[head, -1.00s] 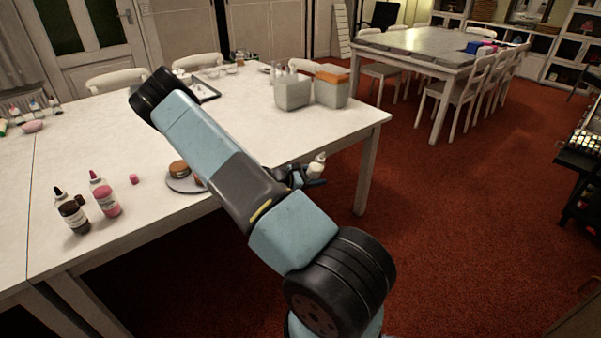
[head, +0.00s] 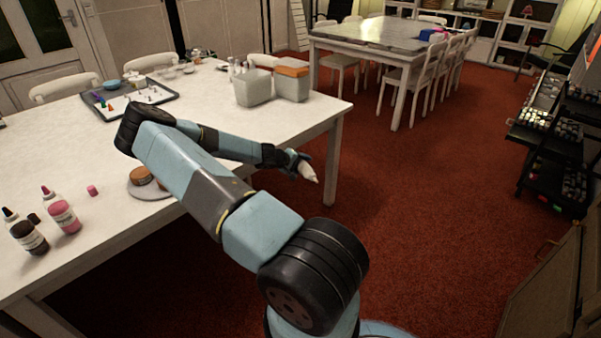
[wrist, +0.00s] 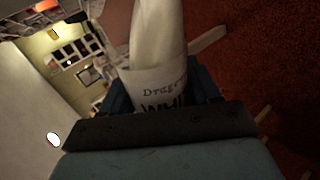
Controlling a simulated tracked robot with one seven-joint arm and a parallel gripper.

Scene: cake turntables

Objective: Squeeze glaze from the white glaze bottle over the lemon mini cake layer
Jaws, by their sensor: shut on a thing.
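My gripper (head: 298,160) is shut on the white glaze bottle (head: 307,172), off the near right edge of the table above the red floor. The bottle is tilted, with its tip pointing down to the right in the head view. In the wrist view the bottle (wrist: 160,78) fills the jaws, with part of its label showing. A turntable (head: 150,192) stands near the table's front edge, left of my arm. Brown-topped cake layers (head: 141,176) sit on it, partly hidden behind my arm. I cannot tell which of them is lemon.
A pink bottle (head: 64,216), a dark brown bottle (head: 28,238) and a small pink cap (head: 93,191) stand left of the turntable on the white table (head: 60,150). Grey bins (head: 253,88) and a tray (head: 165,93) are farther back.

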